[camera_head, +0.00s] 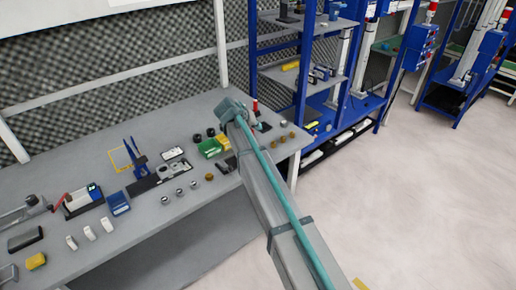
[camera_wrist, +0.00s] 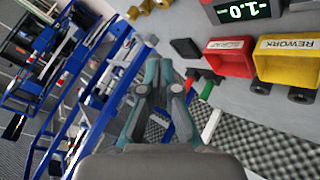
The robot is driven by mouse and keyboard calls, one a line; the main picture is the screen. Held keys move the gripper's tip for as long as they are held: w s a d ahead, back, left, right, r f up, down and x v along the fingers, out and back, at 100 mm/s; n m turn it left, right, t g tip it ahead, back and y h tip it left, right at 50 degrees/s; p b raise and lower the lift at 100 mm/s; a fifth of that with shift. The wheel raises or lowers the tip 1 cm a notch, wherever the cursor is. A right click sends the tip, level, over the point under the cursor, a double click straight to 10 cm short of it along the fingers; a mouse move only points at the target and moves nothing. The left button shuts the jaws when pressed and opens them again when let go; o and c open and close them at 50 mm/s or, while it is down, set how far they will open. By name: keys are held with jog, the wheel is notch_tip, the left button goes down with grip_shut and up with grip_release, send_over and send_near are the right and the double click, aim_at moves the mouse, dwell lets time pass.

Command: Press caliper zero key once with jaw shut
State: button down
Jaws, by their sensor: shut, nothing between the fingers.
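A digital readout (camera_wrist: 243,10) with glowing digits that look like "-1.0" is cut off by the top edge of the wrist view. I cannot tell whether it belongs to the caliper, and no zero key or jaw can be made out. My gripper (camera_wrist: 162,85) has teal fingers. It is shut and empty, apart from the readout and the bins. In the head view my arm stretches over the right part of the bench (camera_head: 225,210) and hides some of what lies there; the fingers are not clear in that view.
A red bin (camera_wrist: 228,62) and a yellow bin labelled REWORK (camera_wrist: 290,68) stand near my gripper. A green bin (camera_head: 209,148), small dark cylinders and a blue box (camera_head: 118,203) are on the bench. A blue shelf rack (camera_head: 305,75) stands beyond its right end.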

jog(key=shift+f+b, duration=1.4)
jog(key=shift+f, duration=2.4)
jog(key=shift+f, duration=0.1)
jog(key=shift+f+b, duration=0.35)
jog(key=shift+b, duration=0.05)
jog(key=shift+f+b, duration=0.3)
jog(key=shift+f, duration=0.15)
jog(key=shift+r, duration=0.9)
jog(key=shift+r+p, duration=1.1)
jog(key=shift+r, duration=1.45)
